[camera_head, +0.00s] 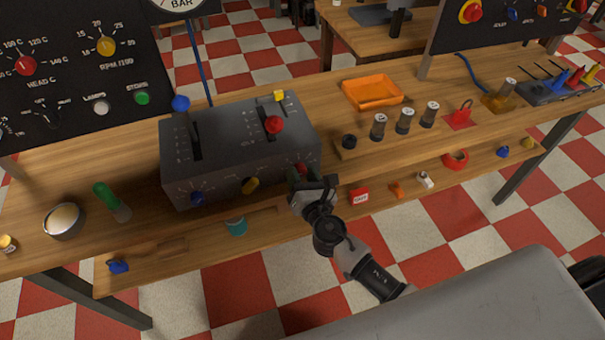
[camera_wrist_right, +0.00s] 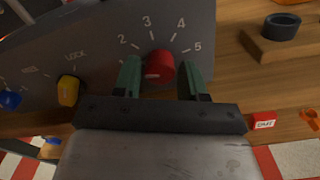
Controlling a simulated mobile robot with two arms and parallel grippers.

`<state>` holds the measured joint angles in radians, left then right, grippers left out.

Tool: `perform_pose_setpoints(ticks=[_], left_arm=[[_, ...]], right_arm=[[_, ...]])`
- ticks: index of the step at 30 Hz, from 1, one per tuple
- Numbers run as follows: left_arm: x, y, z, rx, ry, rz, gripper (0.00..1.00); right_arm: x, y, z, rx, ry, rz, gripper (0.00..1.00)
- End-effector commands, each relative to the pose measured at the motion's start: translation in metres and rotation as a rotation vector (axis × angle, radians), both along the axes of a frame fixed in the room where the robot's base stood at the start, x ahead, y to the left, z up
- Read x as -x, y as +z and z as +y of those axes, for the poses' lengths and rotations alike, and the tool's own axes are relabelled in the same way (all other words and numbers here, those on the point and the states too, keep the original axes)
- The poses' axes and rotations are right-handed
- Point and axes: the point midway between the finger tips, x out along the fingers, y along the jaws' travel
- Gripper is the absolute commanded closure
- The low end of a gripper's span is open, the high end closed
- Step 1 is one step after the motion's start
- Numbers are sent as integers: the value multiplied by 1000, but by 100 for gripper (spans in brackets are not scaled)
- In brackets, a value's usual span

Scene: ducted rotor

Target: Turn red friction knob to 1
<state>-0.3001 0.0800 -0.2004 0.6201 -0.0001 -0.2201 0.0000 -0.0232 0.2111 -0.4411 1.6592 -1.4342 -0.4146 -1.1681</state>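The red friction knob (camera_head: 301,169) is at the right end of the front face of the grey control box (camera_head: 240,135). In the right wrist view the red knob (camera_wrist_right: 159,65) has a dial with 2, 3, 4 and 5 readable around it. The 1 and the knob's pointer cannot be made out. My right gripper (camera_head: 312,180) is at the knob. Its green fingers (camera_wrist_right: 160,80) stand open on either side of the knob, with gaps showing. My left gripper is not in view.
A yellow knob (camera_wrist_right: 69,90) and a blue knob (camera_head: 198,198) sit left on the same face. Levers with red, yellow and blue (camera_head: 181,103) tips rise from the box top. A red block (camera_head: 359,195) lies on the lower shelf, right of my gripper.

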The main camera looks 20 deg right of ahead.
Motion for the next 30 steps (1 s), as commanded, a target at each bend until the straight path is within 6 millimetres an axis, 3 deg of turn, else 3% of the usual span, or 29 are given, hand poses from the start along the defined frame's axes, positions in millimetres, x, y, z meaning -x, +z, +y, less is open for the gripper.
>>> perform_pose_setpoints(ticks=[3, 14, 24, 30], left_arm=[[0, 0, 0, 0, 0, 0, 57], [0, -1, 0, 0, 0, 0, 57], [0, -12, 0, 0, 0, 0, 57], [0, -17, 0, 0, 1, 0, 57]], right_arm=[[0, 1, 0, -1, -1, -2, 43], [8, 0, -1, -2, -1, -2, 43], [73, -2, -3, -3, 1, 1, 43], [101, -1, -4, -2, 1, 0, 43]])
